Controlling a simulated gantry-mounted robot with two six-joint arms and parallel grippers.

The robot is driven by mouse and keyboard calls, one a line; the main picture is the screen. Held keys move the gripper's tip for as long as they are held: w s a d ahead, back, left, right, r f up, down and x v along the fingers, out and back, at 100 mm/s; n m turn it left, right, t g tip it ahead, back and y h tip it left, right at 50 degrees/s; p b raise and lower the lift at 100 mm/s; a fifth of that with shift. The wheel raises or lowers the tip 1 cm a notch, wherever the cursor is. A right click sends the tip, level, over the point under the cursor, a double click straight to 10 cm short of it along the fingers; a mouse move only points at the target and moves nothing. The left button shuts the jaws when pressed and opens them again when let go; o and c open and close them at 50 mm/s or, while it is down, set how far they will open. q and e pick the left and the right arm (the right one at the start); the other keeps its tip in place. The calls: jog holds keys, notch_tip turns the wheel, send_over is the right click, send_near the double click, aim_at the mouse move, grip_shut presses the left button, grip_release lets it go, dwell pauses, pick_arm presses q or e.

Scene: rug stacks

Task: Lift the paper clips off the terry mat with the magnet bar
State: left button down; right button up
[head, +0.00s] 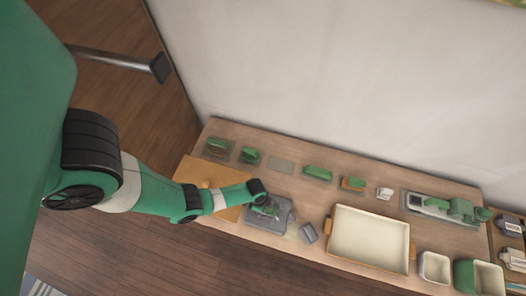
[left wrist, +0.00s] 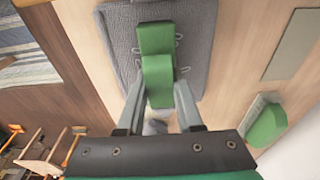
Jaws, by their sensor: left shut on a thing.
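The grey terry mat (head: 285,220) lies near the front edge of the table, left of the middle in the head view. In the left wrist view the mat (left wrist: 203,25) fills the top middle. A green two-part block, seemingly the magnet bar (left wrist: 156,40), is over the mat. My left gripper (left wrist: 158,88) is shut on its near part, and in the head view the gripper (head: 264,203) is over the mat. Thin wire paper clips (left wrist: 182,69) show close beside the bar on both sides; I cannot tell whether they touch it. My right gripper is out of view.
A cream tray (head: 370,240) with orange handles stands right of the mat, with a small grey block (head: 308,232) between. A white bin (head: 434,267) and a green bin (head: 478,277) are further right. A tan board (head: 205,175) lies left. Several small items line the back.

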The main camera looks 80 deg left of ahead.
pick_arm(q)
jog(key=shift+w+d, duration=0.35)
jog(key=shift+w, duration=0.25)
jog(key=shift+w+d, duration=0.3)
jog(key=shift+w, duration=0.3)
jog(key=shift+w+d+b, duration=0.25)
jog(key=shift+w+d, duration=0.1)
jog(key=shift+w, duration=0.3)
jog(key=shift+w+d+b, duration=0.2)
jog(key=shift+w+d, duration=0.1)
jog(key=shift+w, duration=0.35)
jog(key=shift+w+d+b, duration=0.25)
jog(key=shift+w+d, duration=0.1)
jog(key=shift+w, duration=0.3)
notch_tip(320, 180, up, 7)
jog(key=p, duration=0.7)
jog(key=shift+r, duration=0.1)
